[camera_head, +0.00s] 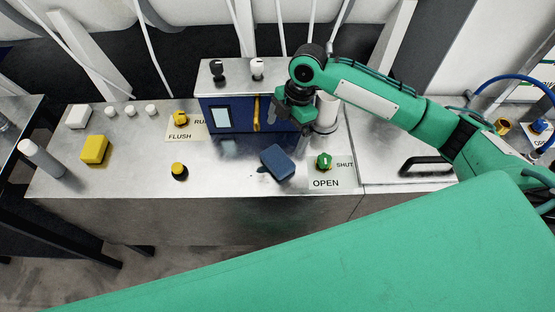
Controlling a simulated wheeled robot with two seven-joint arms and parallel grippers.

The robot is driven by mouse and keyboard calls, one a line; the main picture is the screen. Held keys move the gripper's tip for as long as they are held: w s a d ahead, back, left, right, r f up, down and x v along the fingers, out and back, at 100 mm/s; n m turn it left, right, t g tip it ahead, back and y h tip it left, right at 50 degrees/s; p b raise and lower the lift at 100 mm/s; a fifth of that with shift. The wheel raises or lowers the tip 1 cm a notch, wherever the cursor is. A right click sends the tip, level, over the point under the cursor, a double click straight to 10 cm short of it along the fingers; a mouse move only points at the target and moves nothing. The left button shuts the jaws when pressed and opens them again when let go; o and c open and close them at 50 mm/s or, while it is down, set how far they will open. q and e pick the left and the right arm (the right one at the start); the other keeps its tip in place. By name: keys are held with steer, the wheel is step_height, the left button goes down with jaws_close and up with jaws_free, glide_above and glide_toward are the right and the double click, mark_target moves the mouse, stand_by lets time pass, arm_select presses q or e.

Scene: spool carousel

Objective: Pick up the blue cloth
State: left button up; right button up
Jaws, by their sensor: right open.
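The blue cloth (277,162) looks like a small dark-blue folded pad. It lies at a slant on the steel bench top (235,175), in front of the blue box and left of the green knob. My right gripper (306,128) points down above and behind the cloth, close to the right end of the blue box. It is open and apart from the cloth, and its fingertips are small and dark in this view. My left gripper is not in view.
A blue box (222,117) with a yellow handle stands behind the cloth. A green knob (323,160) is close on its right, a yellow-topped button (178,170) on its left. A white cylinder (327,112) stands beside my gripper. Bare steel lies left of the cloth.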

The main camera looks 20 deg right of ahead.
steer(key=p, duration=0.1)
glide_above(279, 158)
steer(key=f, duration=0.5)
steer(key=shift+w+d+f, duration=0.25)
steer(key=shift+d+f, duration=0.05)
steer(key=shift+d, duration=0.05)
steer(key=shift+s+f+p, duration=0.1)
steer(key=shift+f+p, duration=0.2)
steer(key=shift+f, duration=0.05)
steer(key=p+x, duration=0.1)
steer(key=x, duration=0.2)
steer(key=shift+f, duration=0.35)
steer(key=shift+f+p, duration=0.3)
steer(key=shift+f, duration=0.15)
steer(key=c, duration=0.8)
steer(key=shift+o, duration=0.2)
